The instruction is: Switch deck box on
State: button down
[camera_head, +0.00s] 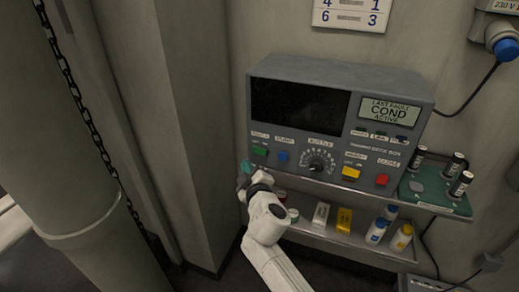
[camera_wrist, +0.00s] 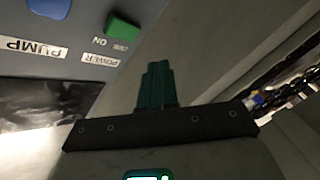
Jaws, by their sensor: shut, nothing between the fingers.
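The deck box (camera_head: 330,110) is a grey console on a wall shelf. Its large screen is dark, and a small display at its upper right reads "LAST FAULT COND ACTIVE". A green switch (camera_head: 260,151) sits at the panel's lower left. In the wrist view the green switch (camera_wrist: 122,30) is close, with labels "POWER" and "ON" by it, upside down. My gripper (camera_head: 245,167) has dark green fingers (camera_wrist: 157,84), shut and empty. It is just left of and below the green switch, apart from it in the wrist view.
A blue switch (camera_head: 282,157) labelled "PUMP", a rotary dial (camera_head: 317,162), a yellow button (camera_head: 350,173) and a red button (camera_head: 382,180) share the panel. Small bottles stand on the lower shelf (camera_head: 350,240). A green tray (camera_head: 425,192) with dark cylinders is at the right.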

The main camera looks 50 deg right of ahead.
aim_at(257, 150)
jog(key=shift+w+d, duration=0.25)
jog(key=shift+d, duration=0.85)
jog(key=shift+w+d, duration=0.2)
jog(key=shift+d, duration=0.9)
jog(key=shift+d, duration=0.2)
jog(key=shift+d, duration=0.2)
dwell(0.3)
jog(key=shift+d+r, duration=0.25)
jog(key=shift+d, duration=0.2)
dwell(0.6)
jog(key=shift+d, duration=0.2)
dwell(0.4)
jog(key=shift+s+a+f, duration=0.1)
jog(key=shift+a+f, duration=0.05)
jog(key=shift+a, duration=0.05)
dwell(0.4)
jog(key=shift+s+a+f+b, duration=0.15)
jog(key=shift+a+b, duration=0.1)
jog(key=shift+a, duration=0.7)
jog(key=shift+s+a+r+b, duration=0.15)
jog(key=shift+a+b, duration=0.15)
jog(key=shift+a, duration=0.65)
jog(key=shift+s+a+f+b, duration=0.15)
jog(key=shift+a+b, duration=0.1)
jog(key=shift+a, duration=0.7)
